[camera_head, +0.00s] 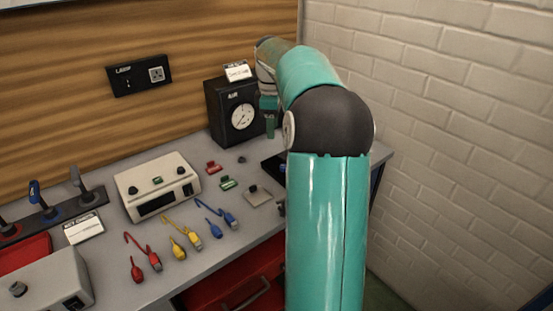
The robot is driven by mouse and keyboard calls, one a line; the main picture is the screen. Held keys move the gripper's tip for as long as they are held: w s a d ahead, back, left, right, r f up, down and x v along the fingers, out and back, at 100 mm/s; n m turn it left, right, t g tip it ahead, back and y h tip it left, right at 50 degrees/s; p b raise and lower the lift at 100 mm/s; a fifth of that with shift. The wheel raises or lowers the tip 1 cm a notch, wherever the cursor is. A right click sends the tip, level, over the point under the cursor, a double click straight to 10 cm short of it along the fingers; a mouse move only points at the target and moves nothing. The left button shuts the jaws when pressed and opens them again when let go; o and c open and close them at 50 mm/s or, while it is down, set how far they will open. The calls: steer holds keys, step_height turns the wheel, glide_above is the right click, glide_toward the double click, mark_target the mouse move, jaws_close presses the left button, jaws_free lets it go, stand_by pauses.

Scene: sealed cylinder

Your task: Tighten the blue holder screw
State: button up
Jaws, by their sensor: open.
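A dark rail (45,222) at the left of the bench carries upright pieces, one with a blue top (35,191) and one grey (78,182). The blue one may be the blue holder screw, but it is too small to tell. My gripper (269,120) is open and points down in front of the black gauge box (217,112), far to the right of the blue piece. One finger shows, and my arm hides part of the gripper. I cannot tell whether the gripper touches the box.
A beige instrument box (157,185) stands mid-bench. Red, yellow and blue leads (216,213) lie in front of it. A grey box (45,283) is at the lower left. A brick wall (450,120) bounds the right. My arm hides the bench's right part.

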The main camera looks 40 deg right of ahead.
steer(key=d+f, duration=0.1)
steer(key=f, duration=0.4)
steer(key=d+f, duration=0.1)
steer(key=f, duration=0.4)
steer(key=d+f, duration=0.2)
steer(key=f, duration=0.3)
steer(key=shift+s+f, duration=0.2)
steer(key=shift+s, duration=0.2)
steer(key=shift+c, duration=0.5)
steer(key=c, duration=0.9)
